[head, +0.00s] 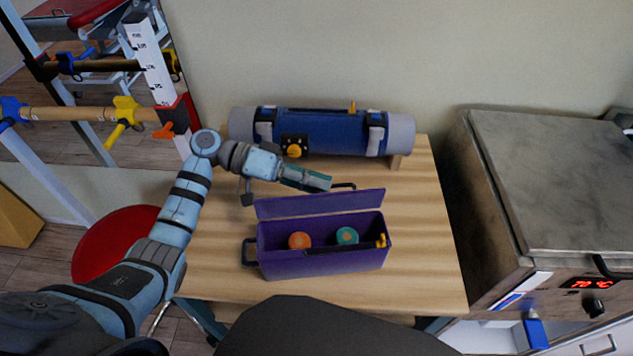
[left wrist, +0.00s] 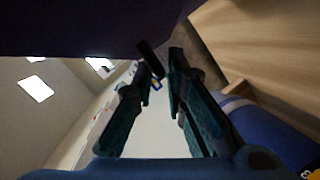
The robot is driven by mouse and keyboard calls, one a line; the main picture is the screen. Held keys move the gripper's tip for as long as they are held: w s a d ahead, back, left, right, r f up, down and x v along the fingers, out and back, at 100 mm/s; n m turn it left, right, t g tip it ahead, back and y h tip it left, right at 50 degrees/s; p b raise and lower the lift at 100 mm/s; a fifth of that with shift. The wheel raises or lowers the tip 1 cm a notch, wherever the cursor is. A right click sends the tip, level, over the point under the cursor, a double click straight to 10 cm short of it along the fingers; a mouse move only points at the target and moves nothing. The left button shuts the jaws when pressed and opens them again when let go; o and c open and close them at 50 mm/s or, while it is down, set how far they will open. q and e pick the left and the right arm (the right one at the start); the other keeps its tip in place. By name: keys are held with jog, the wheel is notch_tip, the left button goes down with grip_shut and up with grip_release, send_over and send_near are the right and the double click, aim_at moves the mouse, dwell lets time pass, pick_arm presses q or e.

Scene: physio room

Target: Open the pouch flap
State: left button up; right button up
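The purple pouch (head: 320,266) stands on the wooden table, a box shape with an open top. Its purple flap (head: 320,203) is raised along the back edge. An orange roll (head: 299,240) and a teal roll (head: 347,235) show inside. A black pull tab (head: 343,186) sticks up at the flap's top edge. My left gripper (head: 326,182) is just behind the flap, its tips beside the tab. In the left wrist view the fingers (left wrist: 160,65) are apart, with the black tab (left wrist: 150,58) at their tips; contact is unclear. The flap (left wrist: 90,25) fills the top there. My right gripper is out of view.
A blue roll-shaped bag (head: 320,132) with grey ends lies at the back of the table (head: 425,260), close behind my left gripper. A metal heater cabinet (head: 550,190) stands at the right. A red stool (head: 115,240) is at the left. The table's front right is clear.

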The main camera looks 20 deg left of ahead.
pick_arm(q)
jog(key=shift+o, duration=1.1)
